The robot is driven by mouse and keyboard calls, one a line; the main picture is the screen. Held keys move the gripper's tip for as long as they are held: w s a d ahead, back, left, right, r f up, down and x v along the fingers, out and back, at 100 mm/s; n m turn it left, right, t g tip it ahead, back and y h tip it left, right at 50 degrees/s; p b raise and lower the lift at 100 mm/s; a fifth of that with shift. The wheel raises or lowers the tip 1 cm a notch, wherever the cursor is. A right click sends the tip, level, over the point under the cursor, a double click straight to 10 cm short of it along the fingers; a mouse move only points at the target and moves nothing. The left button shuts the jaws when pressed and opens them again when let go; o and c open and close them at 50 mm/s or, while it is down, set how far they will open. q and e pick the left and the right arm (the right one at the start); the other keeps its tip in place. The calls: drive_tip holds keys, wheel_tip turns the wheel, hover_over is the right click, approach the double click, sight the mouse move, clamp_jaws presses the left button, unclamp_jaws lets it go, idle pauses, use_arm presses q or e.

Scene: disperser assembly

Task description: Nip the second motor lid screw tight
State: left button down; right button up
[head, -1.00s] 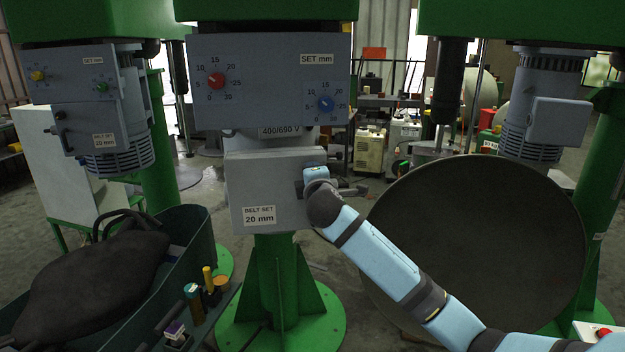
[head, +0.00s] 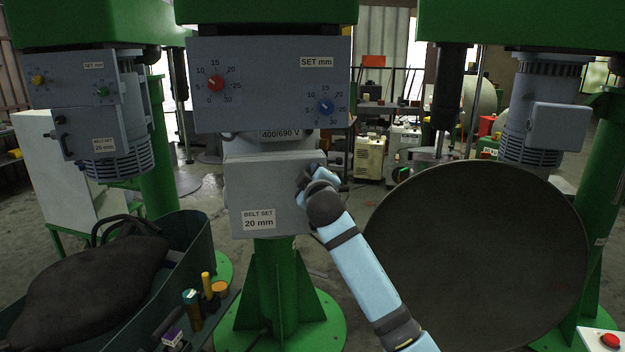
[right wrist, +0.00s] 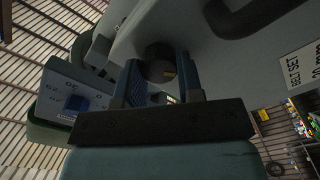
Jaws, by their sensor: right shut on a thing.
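The grey motor lid box (head: 268,185) with a "BELT SET 20 mm" label (head: 258,218) hangs under the central grey dial panel. My right gripper (head: 309,176) is at the lid's right edge in the head view. In the right wrist view the two blue fingers of my right gripper (right wrist: 162,78) are closed on a dark round screw head (right wrist: 160,62) on the grey housing. The screw's thread is hidden. A second screw cannot be made out. My left gripper is not in view.
The dial panel (head: 270,112) with red and blue knobs is just above the lid. A large dark round disc (head: 475,265) stands to the right. A bin (head: 195,238) holding a dark sack is at lower left, beside small tools.

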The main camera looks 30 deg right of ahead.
idle(0.5)
drive_tip(key=o, duration=0.9)
drive_tip(key=b+v, duration=0.2)
drive_tip(key=v, duration=1.2)
drive_tip(key=shift+b, duration=0.35)
drive_tip(key=shift+w, duration=0.1)
